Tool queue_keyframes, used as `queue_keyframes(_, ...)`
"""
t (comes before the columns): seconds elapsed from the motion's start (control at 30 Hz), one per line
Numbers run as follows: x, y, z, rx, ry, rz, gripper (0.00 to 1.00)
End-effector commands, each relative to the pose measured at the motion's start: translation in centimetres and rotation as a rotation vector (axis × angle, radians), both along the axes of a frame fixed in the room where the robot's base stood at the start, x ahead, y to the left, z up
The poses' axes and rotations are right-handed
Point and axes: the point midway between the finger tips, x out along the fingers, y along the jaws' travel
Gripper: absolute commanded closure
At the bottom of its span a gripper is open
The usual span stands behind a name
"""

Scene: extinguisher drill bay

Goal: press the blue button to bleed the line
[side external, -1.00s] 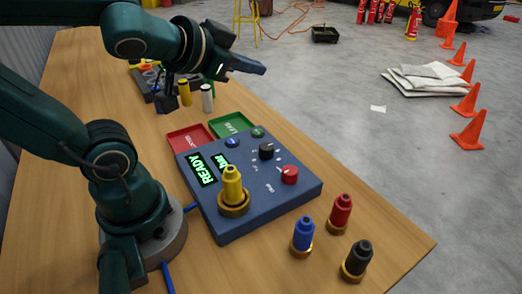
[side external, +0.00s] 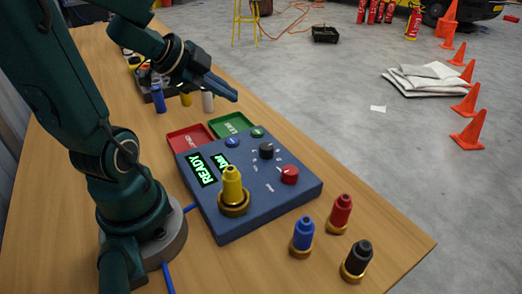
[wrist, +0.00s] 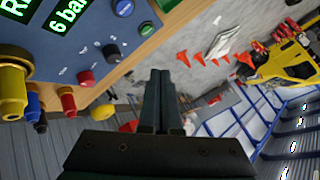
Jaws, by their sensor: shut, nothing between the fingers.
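In the wrist view the blue button (wrist: 123,8) shows near the top edge, on the box. My gripper (side external: 235,97) is shut and empty, in the air above and beyond the button, apart from it, with its fingers angled down to the right. In the wrist view the closed fingers (wrist: 160,78) point past the box edge. The display (side external: 203,170) reads READY, and a second one (wrist: 68,17) reads 6 bar.
A green button (side external: 257,133), black knob (side external: 266,150), red knob (side external: 289,175) and yellow fitting (side external: 232,185) share the box. Red (side external: 186,139) and green (side external: 231,124) trays lie behind it. Blue (side external: 302,234), red (side external: 340,212) and black (side external: 357,260) fittings stand in front.

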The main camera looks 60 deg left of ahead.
Motion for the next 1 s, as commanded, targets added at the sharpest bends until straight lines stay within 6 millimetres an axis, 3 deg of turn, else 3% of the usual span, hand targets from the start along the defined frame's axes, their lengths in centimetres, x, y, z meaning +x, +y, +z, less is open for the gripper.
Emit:
queue_keyframes(0.13, -0.5, 1.0, -0.4, -0.011, 0.010, 0.045, 1.00)
queue_keyframes(0.57, -0.5, 1.1, -0.5, -0.010, 0.008, 0.049, 1.00)
queue_keyframes(1.0, -0.6, 1.1, -4.1, -0.016, 0.011, 0.053, 1.00)
